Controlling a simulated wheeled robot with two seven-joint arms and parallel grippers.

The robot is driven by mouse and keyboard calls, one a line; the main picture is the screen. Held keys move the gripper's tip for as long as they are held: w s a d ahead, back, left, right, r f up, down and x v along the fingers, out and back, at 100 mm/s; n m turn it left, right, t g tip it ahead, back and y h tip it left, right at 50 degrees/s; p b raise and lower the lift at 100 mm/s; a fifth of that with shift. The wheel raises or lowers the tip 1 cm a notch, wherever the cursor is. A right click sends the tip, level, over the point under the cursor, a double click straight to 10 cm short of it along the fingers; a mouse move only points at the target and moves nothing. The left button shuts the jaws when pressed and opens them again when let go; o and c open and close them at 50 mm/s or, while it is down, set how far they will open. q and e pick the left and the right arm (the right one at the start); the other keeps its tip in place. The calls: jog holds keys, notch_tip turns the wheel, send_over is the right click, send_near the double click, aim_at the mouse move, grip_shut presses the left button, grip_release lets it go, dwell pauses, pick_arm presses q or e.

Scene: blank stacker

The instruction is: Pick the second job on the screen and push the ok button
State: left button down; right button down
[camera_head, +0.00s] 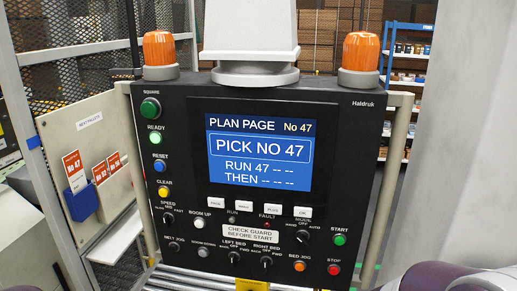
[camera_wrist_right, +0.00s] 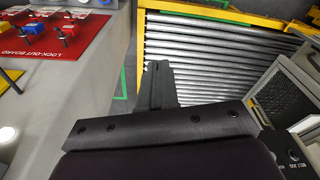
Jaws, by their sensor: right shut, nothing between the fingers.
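The screen (camera_head: 258,152) on the black control panel (camera_head: 350,135) reads "PLAN PAGE No 47", with a boxed "PICK NO 47" and below it "RUN 47 -- --" and "THEN -- -- --". Below the screen is a row of small white buttons. The rightmost one is the ok button (camera_head: 303,212); its label is small. My right gripper (camera_wrist_right: 155,68) shows in the right wrist view, fingers together and empty, over the floor near a roller bed. It does not show against the panel in the head view. My left gripper is in neither view.
Orange beacons (camera_head: 159,50) flank the panel top. Other knobs and coloured buttons sit around the screen, including the red stop button (camera_head: 333,269). A side board (camera_head: 95,125) holds job cards. The right wrist view shows a red lock-out board (camera_wrist_right: 50,35) and metal rollers (camera_wrist_right: 215,60).

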aim_at(273, 209)
jog(key=w+a+r+m+t+y+p, duration=0.1)
jog(key=w+a+r+t+y+p, duration=0.3)
jog(key=r, duration=0.5)
jog(key=w+a+r+t+y+p, duration=0.4)
jog(key=w+a+r+t+p, duration=0.2)
jog(key=w+r+t, duration=0.3)
jog(key=shift+w+a+r+m, duration=0.4)
jog(key=shift+w+a, duration=0.45)
jog(key=shift+w, duration=0.2)
jog(key=w+d, duration=0.2)
jog(key=w, duration=0.6)
jog(key=shift+w+d, duration=0.25)
dwell(0.5)
